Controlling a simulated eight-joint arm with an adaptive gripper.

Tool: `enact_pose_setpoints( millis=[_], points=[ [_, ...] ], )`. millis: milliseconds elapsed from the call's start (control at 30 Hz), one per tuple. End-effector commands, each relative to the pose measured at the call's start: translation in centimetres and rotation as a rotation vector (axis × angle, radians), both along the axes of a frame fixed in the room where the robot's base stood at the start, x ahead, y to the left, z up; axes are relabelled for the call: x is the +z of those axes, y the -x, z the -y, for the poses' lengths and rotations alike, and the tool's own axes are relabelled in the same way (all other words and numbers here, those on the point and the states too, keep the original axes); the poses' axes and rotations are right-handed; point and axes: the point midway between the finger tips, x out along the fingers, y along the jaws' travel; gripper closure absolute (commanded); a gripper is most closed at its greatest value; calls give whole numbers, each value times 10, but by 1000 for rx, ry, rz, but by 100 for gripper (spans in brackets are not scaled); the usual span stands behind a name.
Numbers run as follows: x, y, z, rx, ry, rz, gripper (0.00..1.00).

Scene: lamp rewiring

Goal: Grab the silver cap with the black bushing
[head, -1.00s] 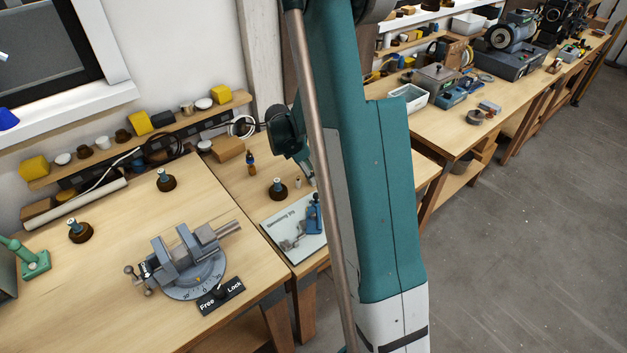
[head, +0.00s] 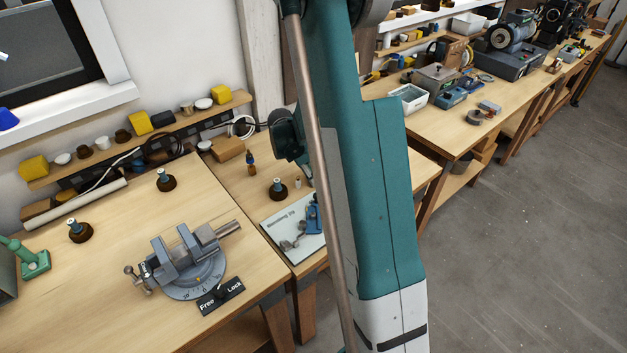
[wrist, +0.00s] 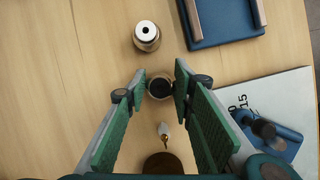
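In the wrist view a small round silver-rimmed cap with a black centre (wrist: 160,89) stands on the wooden bench. My gripper (wrist: 158,80) is open, with its green-padded fingers on either side of it. The right finger looks very near its edge; I cannot tell whether it touches. A second silver cap with a white top and a small dark hole (wrist: 147,36) stands just beyond the fingertips. In the head view my arm hides the fingertips, and a small silver cap (head: 298,183) shows beside the arm.
A white jig plate (wrist: 296,88) with blue fittings lies right. A blue tray (wrist: 224,41) lies beyond. A vise (head: 190,262) stands on the left bench.

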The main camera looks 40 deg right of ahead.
Motion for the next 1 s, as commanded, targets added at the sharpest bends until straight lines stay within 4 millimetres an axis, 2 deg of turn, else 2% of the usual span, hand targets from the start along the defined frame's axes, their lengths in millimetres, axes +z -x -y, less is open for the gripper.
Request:
enact_pose_setpoints(
  millis=[567, 767, 1000],
  points=[
    [7, 0, 0, 0, 0, 0, 89],
    [24, 0, 0, 0, 0, 0, 89],
    [54, 0, 0, 0, 0, 0, 89]
  ],
)
